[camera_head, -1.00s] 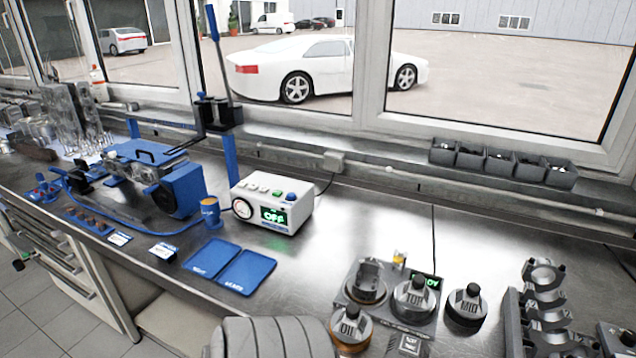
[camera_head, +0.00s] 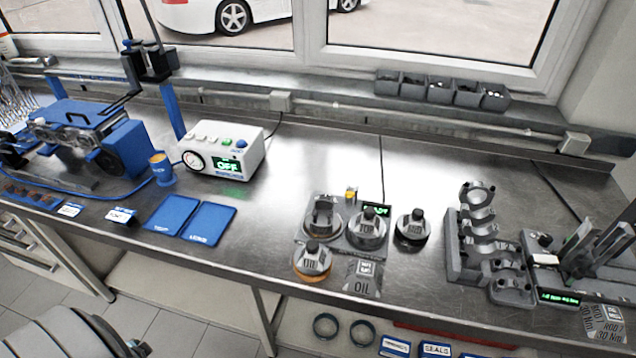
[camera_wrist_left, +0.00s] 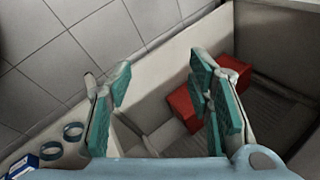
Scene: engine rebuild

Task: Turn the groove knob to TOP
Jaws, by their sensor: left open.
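A grey fixture (camera_head: 334,242) sits near the bench's front edge, with a small green-lit display (camera_head: 376,209) whose text I cannot read surely. A round part marked TOP (camera_head: 367,230) sits on it below the display. My left gripper (camera_wrist_left: 160,68) is open and empty in the left wrist view, over the floor and a lower shelf, away from the fixture. My right gripper is not in view.
A white box with an OFF display (camera_head: 222,152) and blue mats (camera_head: 208,222) are to the left. Red boxes (camera_wrist_left: 184,108) lie below the bench. The bench between the box and fixture is clear.

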